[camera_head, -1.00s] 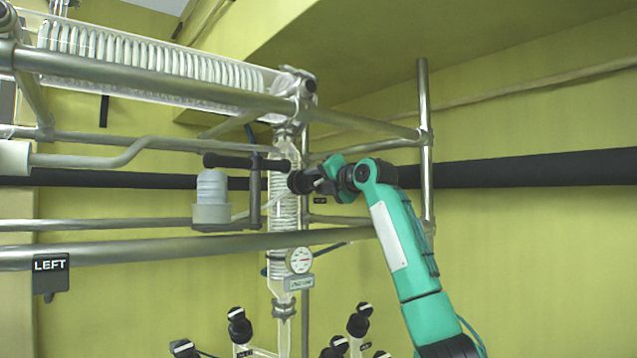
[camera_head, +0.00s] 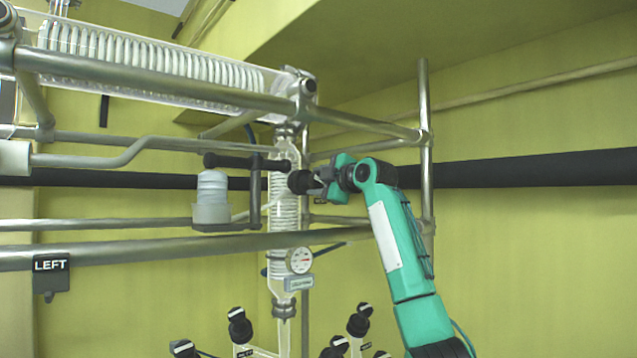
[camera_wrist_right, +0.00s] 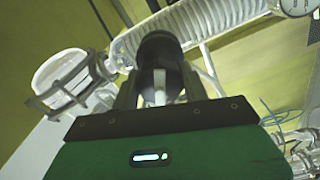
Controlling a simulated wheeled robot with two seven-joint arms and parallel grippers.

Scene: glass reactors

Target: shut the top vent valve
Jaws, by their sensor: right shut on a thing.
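The top vent valve's black knob (camera_head: 299,182) sits beside the upright glass coil column, in the middle of the head view. My right gripper (camera_head: 322,181) reaches it from the right. In the right wrist view, the round black knob (camera_wrist_right: 160,47) is just ahead of my right gripper (camera_wrist_right: 158,90). A pale strip shows between the fingers, and the gripper is shut on the knob. The valve's body is mostly hidden behind the knob and gripper. I cannot tell from these frames how far the valve is turned. My left gripper is not in view.
A glass coil column (camera_head: 285,215) with a dial gauge (camera_head: 300,260) stands behind the knob. A black bar (camera_head: 240,162) and a white bottle (camera_head: 212,187) are left of it. Metal rails (camera_head: 150,250) cross in front, and several black-knobbed valves (camera_head: 240,325) are below.

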